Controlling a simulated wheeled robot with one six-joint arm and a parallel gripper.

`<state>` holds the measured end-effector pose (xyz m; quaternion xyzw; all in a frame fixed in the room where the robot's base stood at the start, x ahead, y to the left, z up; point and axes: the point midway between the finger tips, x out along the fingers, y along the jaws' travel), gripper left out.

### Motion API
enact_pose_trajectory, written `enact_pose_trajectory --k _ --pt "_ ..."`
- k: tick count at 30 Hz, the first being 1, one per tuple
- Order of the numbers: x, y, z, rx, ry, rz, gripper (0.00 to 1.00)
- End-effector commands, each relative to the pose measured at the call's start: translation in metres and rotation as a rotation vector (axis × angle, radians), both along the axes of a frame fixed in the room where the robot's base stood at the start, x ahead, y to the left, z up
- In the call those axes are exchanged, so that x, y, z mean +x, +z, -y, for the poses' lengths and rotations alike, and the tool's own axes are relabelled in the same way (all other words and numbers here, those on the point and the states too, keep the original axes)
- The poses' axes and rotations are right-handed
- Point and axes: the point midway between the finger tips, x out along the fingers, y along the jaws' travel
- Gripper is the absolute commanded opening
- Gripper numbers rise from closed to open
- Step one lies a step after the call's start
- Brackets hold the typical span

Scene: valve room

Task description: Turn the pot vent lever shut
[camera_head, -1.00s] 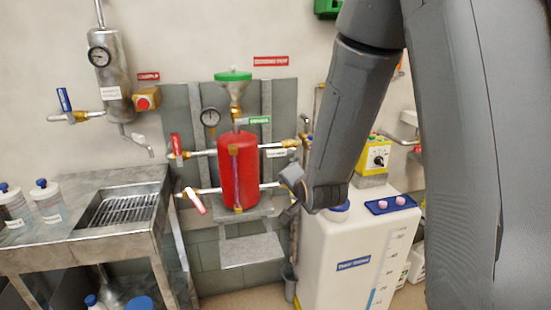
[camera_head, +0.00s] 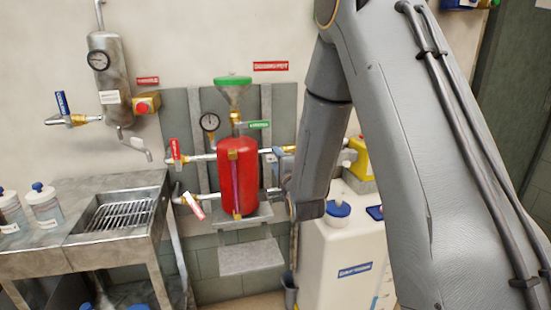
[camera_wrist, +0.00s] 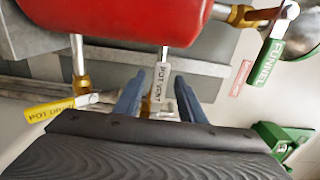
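The red pot (camera_head: 238,172) hangs on a grey wall panel with a green-topped funnel (camera_head: 233,88) above it; its red side (camera_wrist: 130,10) fills the top of the wrist view. The white pot vent lever (camera_wrist: 162,82), lettered POT VENT, shows in the middle of the wrist view. My gripper (camera_wrist: 159,95) is open, with one blue finger on each side of this lever; I cannot tell whether they touch it. In the head view my gripper (camera_head: 272,172) is just right of the pot, and the vent lever is hidden there.
A yellow pot drain lever (camera_wrist: 50,110) and a green funnel lever (camera_wrist: 270,60) flank the vent lever in the wrist view. A white tank (camera_head: 335,255) stands below my arm. A metal sink table (camera_head: 90,225) is at left.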

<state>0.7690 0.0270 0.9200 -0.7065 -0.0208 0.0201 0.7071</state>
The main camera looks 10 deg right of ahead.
Motion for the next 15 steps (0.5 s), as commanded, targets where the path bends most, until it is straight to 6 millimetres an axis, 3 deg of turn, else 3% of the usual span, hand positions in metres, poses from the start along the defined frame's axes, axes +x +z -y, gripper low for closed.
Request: enact_pose_trajectory --k 6,14,15 --pt "0.016 0.000 -0.001 0.000 0.000 -0.001 0.37" --pt "0.018 0.000 -0.001 -0.001 0.000 -0.001 0.37" --pt "0.018 0.000 -0.001 -0.001 0.000 -0.001 0.32"
